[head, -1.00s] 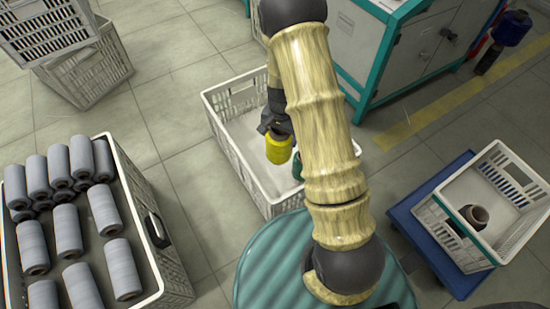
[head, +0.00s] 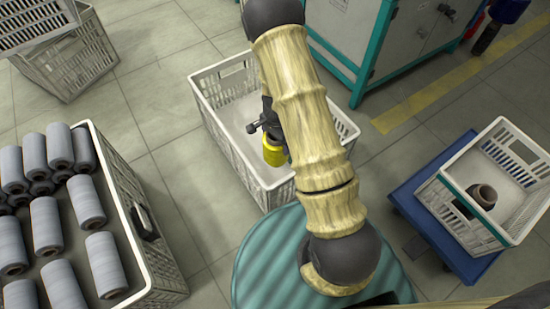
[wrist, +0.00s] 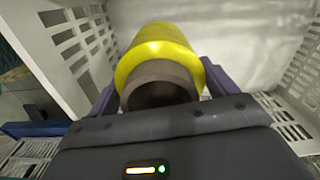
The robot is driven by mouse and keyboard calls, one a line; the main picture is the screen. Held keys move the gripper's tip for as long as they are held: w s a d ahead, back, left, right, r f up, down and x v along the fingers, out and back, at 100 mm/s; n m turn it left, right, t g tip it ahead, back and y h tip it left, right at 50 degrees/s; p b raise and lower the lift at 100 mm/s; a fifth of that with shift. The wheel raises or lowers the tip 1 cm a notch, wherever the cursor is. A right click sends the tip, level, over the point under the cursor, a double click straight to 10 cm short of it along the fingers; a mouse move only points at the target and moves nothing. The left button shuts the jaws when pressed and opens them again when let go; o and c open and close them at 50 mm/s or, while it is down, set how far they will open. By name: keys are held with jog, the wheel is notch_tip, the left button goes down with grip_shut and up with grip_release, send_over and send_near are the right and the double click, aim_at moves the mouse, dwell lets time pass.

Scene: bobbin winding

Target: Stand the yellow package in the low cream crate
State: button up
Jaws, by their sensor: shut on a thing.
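The yellow package (head: 274,152) is a yellow spool with a brown core. My gripper (head: 268,133) is shut on it and holds it inside the outline of the low cream crate (head: 277,197). In the wrist view the yellow package (wrist: 158,55) sits between the two fingers, its open core end facing the camera. The crate's slatted walls (wrist: 72,38) and pale floor show around it. I cannot tell whether the package touches the crate floor. My arm hides part of the crate's right side.
A crate of several grey spools (head: 150,262) stands at the left. Another cream crate (head: 455,213) with a brown-cored spool (head: 483,196) sits on a blue platform (head: 408,196) at the right. A grey and teal cabinet (head: 385,40) stands behind.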

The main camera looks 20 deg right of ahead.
notch_tip(320, 180, down, 8)
jog(key=b, duration=0.3)
jog(key=shift+r+b, duration=0.15)
jog(key=shift+b, duration=0.2)
jog(key=shift+f+b, duration=1.25)
jog(key=shift+f, duration=0.85)
jog(key=o, duration=1.4)
jog(key=shift+c, duration=0.2)
jog(key=shift+r, duration=0.1)
notch_tip(320, 180, up, 12)
jog(key=p, duration=0.8)
